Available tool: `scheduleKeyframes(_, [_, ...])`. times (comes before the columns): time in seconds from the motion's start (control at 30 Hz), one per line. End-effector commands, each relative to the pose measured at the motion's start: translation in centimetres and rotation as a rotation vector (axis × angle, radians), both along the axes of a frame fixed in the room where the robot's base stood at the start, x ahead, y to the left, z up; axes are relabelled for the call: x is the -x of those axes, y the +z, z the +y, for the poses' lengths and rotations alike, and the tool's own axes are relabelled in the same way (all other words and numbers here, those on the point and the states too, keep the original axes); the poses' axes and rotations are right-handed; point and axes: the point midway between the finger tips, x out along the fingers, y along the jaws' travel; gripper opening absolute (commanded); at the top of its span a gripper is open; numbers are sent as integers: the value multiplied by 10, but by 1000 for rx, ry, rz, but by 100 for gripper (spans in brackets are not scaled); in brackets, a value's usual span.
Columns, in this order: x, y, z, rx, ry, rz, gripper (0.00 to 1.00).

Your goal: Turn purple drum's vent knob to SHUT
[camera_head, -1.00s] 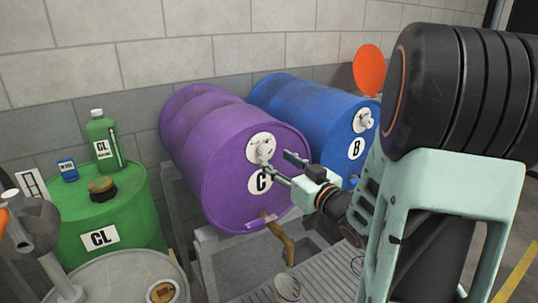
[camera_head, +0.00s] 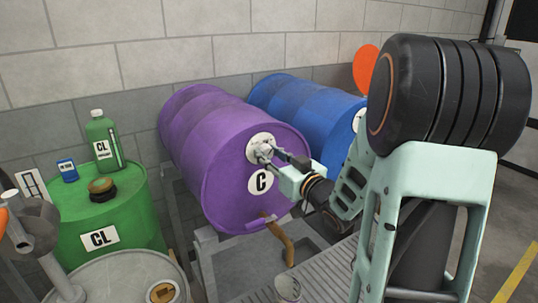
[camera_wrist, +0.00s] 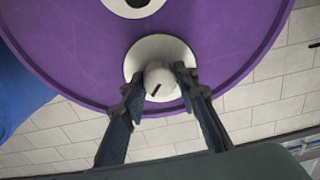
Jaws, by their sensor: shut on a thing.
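In the wrist view the line slants; any words on the plate are unreadable. My gripper (camera_wrist: 156,86) is closed around the knob with one finger on each side. In the head view my gripper (camera_head: 268,154) reaches in from the right and partly hides the plate.
A blue drum (camera_head: 305,105) lies beside the purple one, partly behind my arm. A green drum (camera_head: 125,215) with a green bottle (camera_head: 103,140) and a small blue can (camera_head: 67,170) stands at left.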

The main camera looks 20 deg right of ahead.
Motion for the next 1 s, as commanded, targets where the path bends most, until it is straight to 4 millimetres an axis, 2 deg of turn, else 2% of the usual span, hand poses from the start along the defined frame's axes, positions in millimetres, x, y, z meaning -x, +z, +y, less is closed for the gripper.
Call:
scheduleKeyframes(0.27, [0, -1, 0, 19, 1, -4, 4])
scheduleKeyframes(0.47, [0, -3, 0, 95, 1, -21, 4])
scheduleKeyframes(1.0, [0, -6, 1, 557, 0, -113, 4])
